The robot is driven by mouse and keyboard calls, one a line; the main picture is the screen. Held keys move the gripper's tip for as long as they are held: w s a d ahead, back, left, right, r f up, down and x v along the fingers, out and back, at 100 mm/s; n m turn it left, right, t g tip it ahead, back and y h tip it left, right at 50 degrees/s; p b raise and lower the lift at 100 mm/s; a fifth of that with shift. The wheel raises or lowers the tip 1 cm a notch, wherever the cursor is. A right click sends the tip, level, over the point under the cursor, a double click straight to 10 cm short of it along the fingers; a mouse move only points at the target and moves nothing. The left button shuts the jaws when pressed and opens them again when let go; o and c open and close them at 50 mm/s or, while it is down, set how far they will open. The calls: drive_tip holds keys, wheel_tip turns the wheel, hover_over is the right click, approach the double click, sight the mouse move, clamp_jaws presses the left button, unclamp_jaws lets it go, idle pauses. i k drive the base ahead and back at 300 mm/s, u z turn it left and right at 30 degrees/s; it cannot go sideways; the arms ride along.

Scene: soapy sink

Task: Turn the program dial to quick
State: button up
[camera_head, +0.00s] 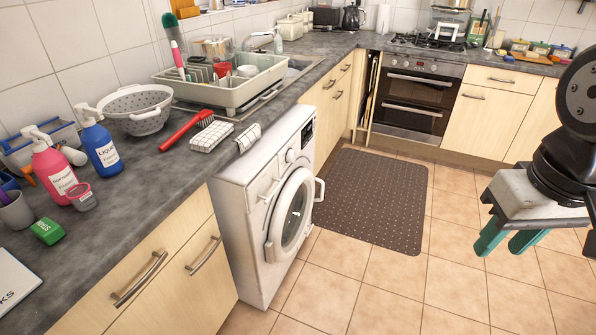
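The white washing machine (238,200) stands under the counter in the head view. Its program dial (290,156) is a small round white knob on the upper front. A dark display (307,133) sits to its right. The dial's marks and pointer are too small to read, so I cannot tell its setting. The round door (291,214) is below the dial. My gripper (508,243) is at the right, well away from the machine. Its teal fingers point down and are apart, with nothing seen between them.
A dark mat (372,200) lies on the tiled floor (385,292) between the machine and my gripper. The counter (150,175) holds a red brush (188,130), a colander (137,107) and soap bottles. The oven (412,98) is at the back.

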sight(292, 155)
drive_tip(key=u, duration=0.45)
drive_tip(key=i, duration=1)
drive_tip(key=z, duration=0.6)
